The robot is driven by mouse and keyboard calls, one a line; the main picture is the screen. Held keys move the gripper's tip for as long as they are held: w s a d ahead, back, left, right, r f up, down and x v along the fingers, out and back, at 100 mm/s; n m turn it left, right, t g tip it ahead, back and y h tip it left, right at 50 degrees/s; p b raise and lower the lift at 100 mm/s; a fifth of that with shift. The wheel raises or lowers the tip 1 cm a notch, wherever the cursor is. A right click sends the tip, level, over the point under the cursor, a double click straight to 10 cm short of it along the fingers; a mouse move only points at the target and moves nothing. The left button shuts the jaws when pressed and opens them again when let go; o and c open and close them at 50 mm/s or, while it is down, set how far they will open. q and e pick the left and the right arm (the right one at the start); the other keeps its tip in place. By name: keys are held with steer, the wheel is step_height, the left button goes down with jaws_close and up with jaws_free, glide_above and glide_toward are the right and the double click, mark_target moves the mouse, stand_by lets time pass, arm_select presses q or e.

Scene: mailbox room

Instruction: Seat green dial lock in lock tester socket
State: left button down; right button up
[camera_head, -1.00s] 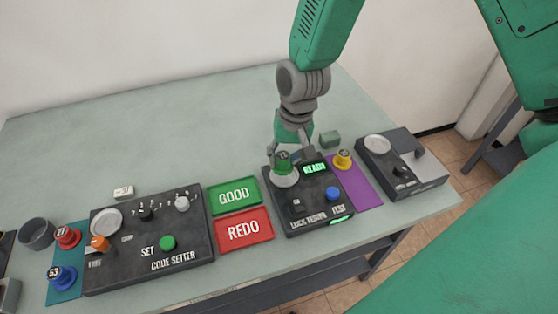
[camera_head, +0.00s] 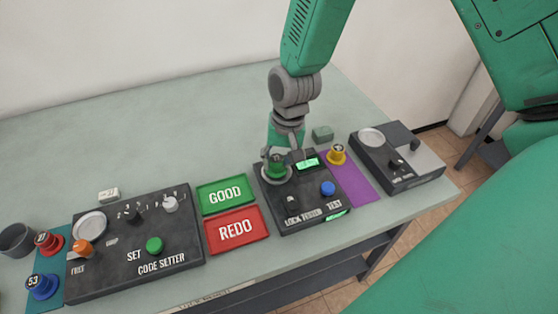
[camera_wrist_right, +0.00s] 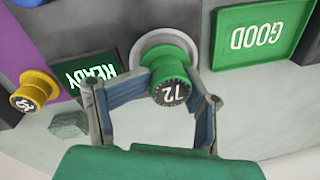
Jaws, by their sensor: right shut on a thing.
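The green dial lock (camera_head: 277,164) stands at the round socket (camera_head: 274,178) on the lock tester (camera_head: 303,215). In the right wrist view the green dial lock (camera_wrist_right: 170,82), marked 72, sits in front of the pale socket ring (camera_wrist_right: 163,44); I cannot tell whether it is fully seated. My right gripper (camera_head: 286,153) is shut on the lock from above. Its fingers also show on both sides of the lock in the right wrist view (camera_wrist_right: 160,95). The tester's display (camera_head: 307,164) glows green and reads READY in the wrist view. My left gripper is not in view.
A yellow dial lock (camera_head: 337,154) stands on a purple mat (camera_head: 355,184) right of the tester. The GOOD tray (camera_head: 226,195) and REDO tray (camera_head: 237,230) lie left of it. The code setter (camera_head: 135,243) is further left; another dark device (camera_head: 397,158) is at right.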

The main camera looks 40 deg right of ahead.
steer(key=shift+p, duration=0.7)
stand_by(1.1)
steer(key=shift+f, duration=0.15)
stand_by(0.6)
steer(key=shift+f, duration=0.5)
steer(key=o, duration=1.9)
steer(key=shift+r, duration=0.1)
